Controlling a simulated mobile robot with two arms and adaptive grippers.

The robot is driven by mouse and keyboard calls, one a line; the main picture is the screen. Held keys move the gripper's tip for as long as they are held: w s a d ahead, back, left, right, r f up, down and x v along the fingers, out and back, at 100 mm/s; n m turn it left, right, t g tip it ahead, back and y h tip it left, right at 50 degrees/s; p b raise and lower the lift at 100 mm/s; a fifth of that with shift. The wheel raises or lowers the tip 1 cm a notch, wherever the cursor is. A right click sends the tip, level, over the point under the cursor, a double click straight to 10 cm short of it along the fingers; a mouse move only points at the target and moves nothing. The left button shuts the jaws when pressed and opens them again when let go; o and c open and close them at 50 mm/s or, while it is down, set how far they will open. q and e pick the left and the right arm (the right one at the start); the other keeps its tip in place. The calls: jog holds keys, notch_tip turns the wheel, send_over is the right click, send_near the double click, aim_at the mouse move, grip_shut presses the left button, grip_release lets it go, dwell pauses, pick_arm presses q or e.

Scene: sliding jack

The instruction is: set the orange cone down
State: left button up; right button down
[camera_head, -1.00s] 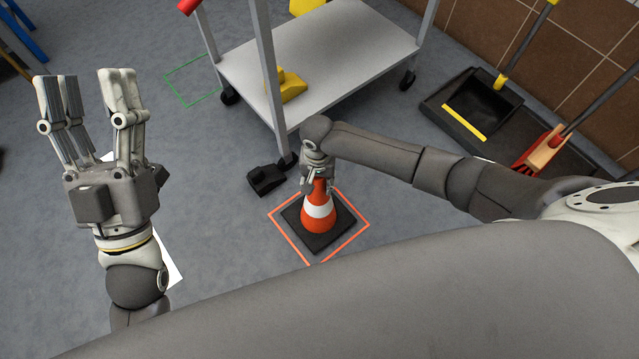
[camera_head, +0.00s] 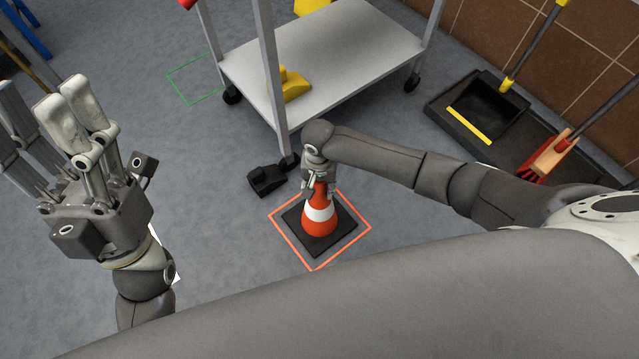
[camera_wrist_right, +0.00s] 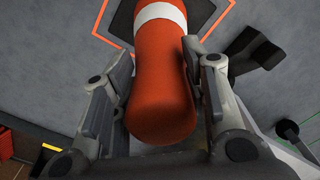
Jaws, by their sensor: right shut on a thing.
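The orange cone (camera_head: 321,222) has a white band and a square black base. It stands upright inside the orange outlined square (camera_head: 356,240) on the grey floor. I cannot tell whether its base touches the floor. My right gripper (camera_head: 318,187) is at the cone's top and shut on it. In the right wrist view the cone (camera_wrist_right: 160,85) lies between the two fingers, its tip toward the palm. My left gripper (camera_head: 38,105) is raised at the left with its fingers apart, open and empty, far from the cone.
A grey cart (camera_head: 330,60) stands behind the cone with a yellow item (camera_head: 294,85) on its lower shelf. A black wedge (camera_head: 266,179) lies on the floor by the cart's near leg. A green outlined square (camera_head: 195,80) is at the back left. A dustpan (camera_head: 484,108) is at the right.

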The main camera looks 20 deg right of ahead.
jog(key=c, duration=0.8)
grip_release()
jog(key=shift+r, duration=0.1)
